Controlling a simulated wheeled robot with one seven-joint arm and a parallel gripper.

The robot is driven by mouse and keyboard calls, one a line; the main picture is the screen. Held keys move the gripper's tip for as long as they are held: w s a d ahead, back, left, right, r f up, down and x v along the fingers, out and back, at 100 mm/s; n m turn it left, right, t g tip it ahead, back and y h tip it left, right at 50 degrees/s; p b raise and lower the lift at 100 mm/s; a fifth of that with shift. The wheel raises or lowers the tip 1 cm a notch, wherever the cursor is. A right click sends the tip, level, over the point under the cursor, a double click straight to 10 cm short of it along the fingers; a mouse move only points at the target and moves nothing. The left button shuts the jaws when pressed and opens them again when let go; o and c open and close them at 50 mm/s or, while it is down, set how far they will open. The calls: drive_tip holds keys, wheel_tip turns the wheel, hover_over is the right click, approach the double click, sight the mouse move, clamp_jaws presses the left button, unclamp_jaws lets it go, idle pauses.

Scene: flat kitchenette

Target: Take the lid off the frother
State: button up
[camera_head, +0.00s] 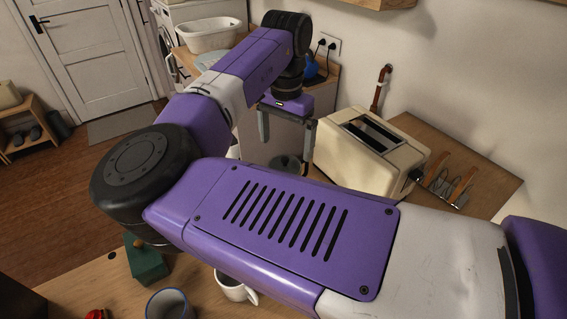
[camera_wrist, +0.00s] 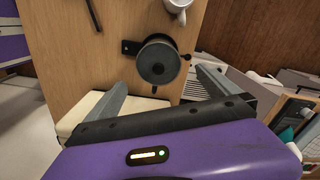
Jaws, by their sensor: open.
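The frother (camera_wrist: 146,48) is a dark, round vessel standing on the wooden counter, seen from above in the wrist view. Its dark round lid (camera_wrist: 168,73) has a small knob at the centre and sits on top of it. In the head view only a grey-green round top (camera_head: 287,162), seemingly the lid, shows behind my arm; the body below is hidden. My gripper (camera_head: 285,146) points down above it, open and empty. In the wrist view its fingers (camera_wrist: 160,80) are spread on either side of the lid's near part, apart from it.
A cream toaster (camera_head: 365,155) stands close to the right of my gripper, with wooden-handled utensils (camera_head: 447,187) beyond it. A white mug (camera_head: 234,289), a blue-rimmed cup (camera_head: 168,304) and a green box (camera_head: 146,261) stand on the near counter. A white tub (camera_head: 210,36) is at the back.

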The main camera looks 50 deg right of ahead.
sight(285, 159)
drive_tip(key=shift+s+a+f+p, duration=0.15)
drive_tip(key=shift+f+p, duration=0.2)
drive_tip(key=shift+f, duration=0.85)
drive_tip(key=shift+a+f+p, duration=0.15)
drive_tip(key=shift+f+p, duration=0.15)
drive_tip(key=shift+f, duration=0.9)
drive_tip(key=shift+c, duration=0.4)
drive_tip(key=c, duration=1.2)
drive_tip(key=shift+r, duration=0.1)
drive_tip(key=shift+c, duration=0.2)
